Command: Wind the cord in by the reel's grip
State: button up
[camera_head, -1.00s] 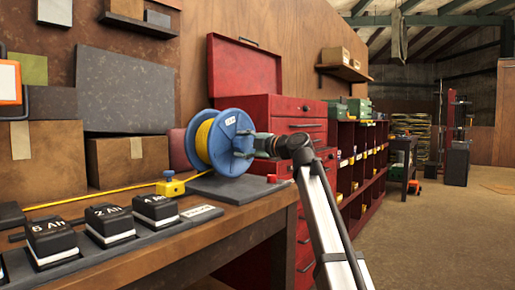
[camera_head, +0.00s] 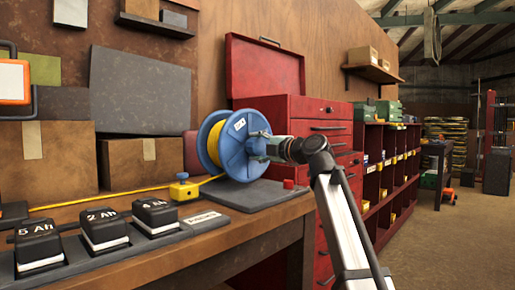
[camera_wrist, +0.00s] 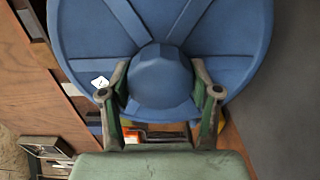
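The blue cord reel (camera_head: 233,170) stands upright on a dark plate on the bench, with yellow cord (camera_head: 213,143) wound inside. Its cord (camera_head: 100,198) runs left along the bench, past a yellow block (camera_head: 184,189). My gripper (camera_head: 262,146) is at the reel's right face. In the wrist view, the reel's round blue grip (camera_wrist: 160,75) is between my gripper's two fingers (camera_wrist: 160,92). They appear to press its sides. A white label (camera_wrist: 100,82) is beside the left finger. The fingers' contact surfaces are hidden.
Several black batteries (camera_head: 101,229) sit in a row at the bench's front left. Cardboard boxes (camera_head: 50,165) and a grey panel (camera_head: 140,90) are behind. A red button (camera_head: 289,184) is right of the reel.

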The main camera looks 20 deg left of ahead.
jog(key=o, duration=0.3)
jog(key=shift+r, duration=0.1)
jog(key=v, duration=1.2)
